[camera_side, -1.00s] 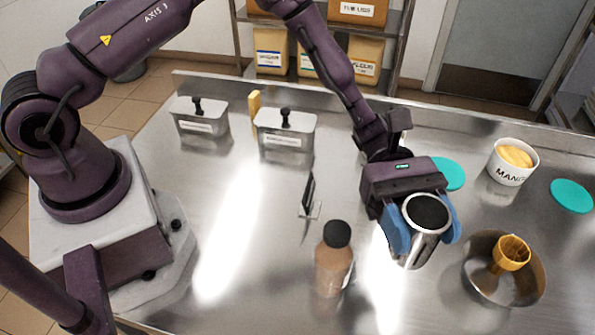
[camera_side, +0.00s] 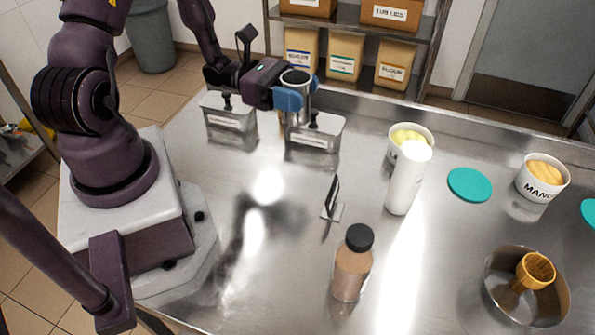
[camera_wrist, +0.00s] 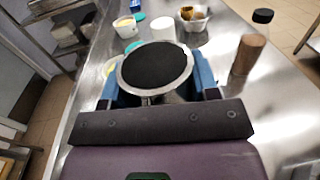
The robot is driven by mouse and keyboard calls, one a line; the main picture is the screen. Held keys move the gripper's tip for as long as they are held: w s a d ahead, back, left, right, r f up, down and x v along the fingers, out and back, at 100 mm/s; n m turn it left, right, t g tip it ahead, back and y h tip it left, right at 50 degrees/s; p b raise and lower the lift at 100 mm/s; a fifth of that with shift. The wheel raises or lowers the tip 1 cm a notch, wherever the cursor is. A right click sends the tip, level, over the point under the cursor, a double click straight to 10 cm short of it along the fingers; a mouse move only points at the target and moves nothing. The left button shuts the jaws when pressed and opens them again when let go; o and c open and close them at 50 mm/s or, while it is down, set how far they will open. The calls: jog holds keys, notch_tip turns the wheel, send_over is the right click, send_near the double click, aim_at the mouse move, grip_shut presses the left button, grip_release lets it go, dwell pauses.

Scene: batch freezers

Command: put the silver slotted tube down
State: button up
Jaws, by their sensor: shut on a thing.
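The silver slotted tube (camera_side: 297,77) is a short metal cylinder with a dark round top face, held upright. My gripper (camera_side: 300,97) is shut on it with blue fingers, at the back of the steel table. In the side view the tube is just behind or above the right lidded steel container (camera_side: 314,138). I cannot tell whether its lower end touches anything, as the fingers and container hide it. In the wrist view the tube (camera_wrist: 155,66) sits between the blue fingers (camera_wrist: 157,88), its dark face toward the camera.
Another lidded container (camera_side: 230,120) stands left. A white cylinder (camera_side: 408,180), a brown bottle (camera_side: 351,270), a small black upright piece (camera_side: 333,196) and a steel bowl (camera_side: 500,290) with a golden part stand on the table (camera_side: 430,270). Tubs and teal discs (camera_side: 470,185) are right. The centre-left is clear.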

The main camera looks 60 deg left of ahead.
notch_tip(320, 180, down, 14)
jog(key=shift+d+f, duration=0.1)
jog(key=shift+d, duration=0.05)
dwell(0.5)
jog(key=shift+f, duration=0.1)
jog(key=o, duration=1)
jog(key=shift+c, duration=0.2)
